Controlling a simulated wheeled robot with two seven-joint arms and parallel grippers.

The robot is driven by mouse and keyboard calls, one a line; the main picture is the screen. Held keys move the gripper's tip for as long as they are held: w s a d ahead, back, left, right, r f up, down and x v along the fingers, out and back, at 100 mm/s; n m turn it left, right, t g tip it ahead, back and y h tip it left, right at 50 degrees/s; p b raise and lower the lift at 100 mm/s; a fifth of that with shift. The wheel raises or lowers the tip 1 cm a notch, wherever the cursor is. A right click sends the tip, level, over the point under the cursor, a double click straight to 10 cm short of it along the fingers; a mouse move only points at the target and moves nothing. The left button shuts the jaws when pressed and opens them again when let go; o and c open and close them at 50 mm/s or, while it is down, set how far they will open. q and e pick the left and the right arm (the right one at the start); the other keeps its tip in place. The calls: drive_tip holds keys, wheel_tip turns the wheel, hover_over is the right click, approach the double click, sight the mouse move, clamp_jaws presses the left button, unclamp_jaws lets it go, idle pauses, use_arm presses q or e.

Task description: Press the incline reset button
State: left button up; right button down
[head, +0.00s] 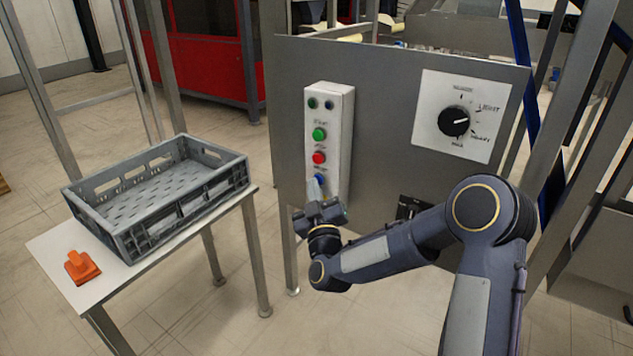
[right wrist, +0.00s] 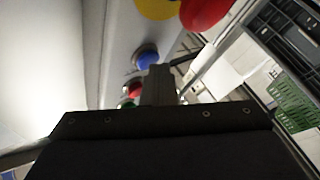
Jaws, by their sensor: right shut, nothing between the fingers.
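The light grey button box (head: 342,110) is fixed upright on a grey panel. Down its front sit a green button (head: 319,134), a red button (head: 319,157) and a blue button (head: 320,179); the labels are too small to read. My right gripper (head: 314,187) is shut and empty, its fingertips just at the blue button and partly in front of it. In the right wrist view the blue button (right wrist: 147,58) shows just beyond the fingertips (right wrist: 160,72); I cannot tell whether they touch. My left gripper is not in view.
A selector dial (head: 454,122) is on the panel to the right. A grey crate (head: 190,207) and an orange object (head: 82,267) rest on a table at left. The right wrist view shows a large red knob (right wrist: 205,12) on yellow close by.

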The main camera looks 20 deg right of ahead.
drive_tip(key=shift+s+a+b, duration=0.45)
drive_tip(key=shift+s+a, duration=0.1)
drive_tip(key=shift+a, duration=0.05)
drive_tip(key=s+a+b, duration=0.1)
drive_tip(key=a, duration=0.1)
drive_tip(key=s+a, duration=0.2)
drive_tip(key=shift+b, duration=0.35)
idle(0.9)
